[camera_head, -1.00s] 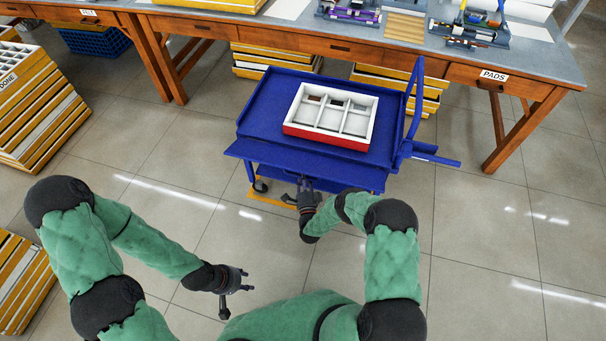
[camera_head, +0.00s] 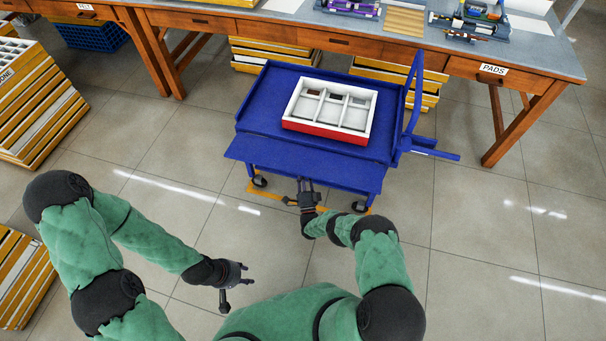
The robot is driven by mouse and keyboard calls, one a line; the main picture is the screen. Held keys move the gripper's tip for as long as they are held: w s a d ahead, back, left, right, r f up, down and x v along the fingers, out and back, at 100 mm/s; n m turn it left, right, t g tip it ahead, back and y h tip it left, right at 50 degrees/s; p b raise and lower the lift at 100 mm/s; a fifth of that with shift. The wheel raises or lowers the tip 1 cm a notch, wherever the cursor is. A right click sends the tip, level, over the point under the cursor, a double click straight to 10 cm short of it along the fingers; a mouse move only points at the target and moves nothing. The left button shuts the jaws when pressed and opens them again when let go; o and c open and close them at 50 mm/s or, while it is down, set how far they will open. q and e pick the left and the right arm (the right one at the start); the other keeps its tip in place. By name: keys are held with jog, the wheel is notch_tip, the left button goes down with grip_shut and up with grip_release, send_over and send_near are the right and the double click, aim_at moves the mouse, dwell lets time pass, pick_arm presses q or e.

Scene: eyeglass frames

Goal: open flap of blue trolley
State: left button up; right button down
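The blue trolley (camera_head: 262,100) stands in the middle of the head view, in front of the workbench. Its flat blue flap (camera_head: 262,156) sticks out along the near edge, roughly level with the top. A white tray with a red front (camera_head: 327,108), split into several compartments, lies on the trolley top. My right gripper (camera_head: 305,184) is just in front of and below the flap's near edge, with nothing seen in it; its finger gap is too small to judge. My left gripper (camera_head: 241,283) is open and empty over the floor, apart from the trolley.
The wooden workbench (camera_head: 340,43) runs along the back, with stacked yellow trays under it. Stacks of trays (camera_head: 35,105) stand at the left. The trolley's upright blue handle (camera_head: 413,95) is on its right side. The floor at the right is clear.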

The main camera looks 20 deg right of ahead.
jog(key=shift+w+d+r, duration=0.2)
jog(key=shift+w+r, duration=0.1)
jog(key=c, duration=1.3)
grip_release()
jog(key=shift+f, duration=0.1)
jog(key=shift+s+a, duration=0.1)
jog(key=shift+s+a+f, duration=0.1)
jog(key=shift+s+f, duration=0.25)
jog(key=shift+s, duration=0.05)
jog(key=v, duration=1.1)
